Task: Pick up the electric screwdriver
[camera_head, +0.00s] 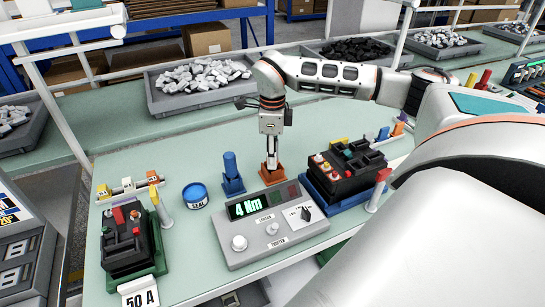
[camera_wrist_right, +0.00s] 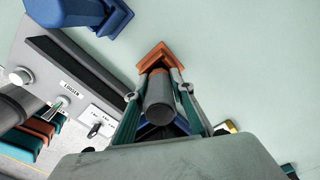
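The electric screwdriver (camera_wrist_right: 159,98) shows in the right wrist view as a dark grey cylinder with an orange band, standing in an orange holder (camera_head: 271,173). My right gripper (camera_head: 271,150) points down over this holder. In the right wrist view its fingers (camera_wrist_right: 156,92) stand on either side of the screwdriver, with a narrow gap visible, so it looks open around it. In the head view the gripper hides most of the screwdriver. A similar blue tool (camera_head: 231,166) stands in a blue holder to the left. My left gripper is out of view.
A grey control box (camera_head: 270,235) reading "4 Nm" stands in front of the holders. A breaker on a blue base (camera_head: 345,170) is to the right, and another breaker (camera_head: 130,240) is at the left. A blue round tin (camera_head: 195,196) lies between. Parts bins (camera_head: 200,83) line the back.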

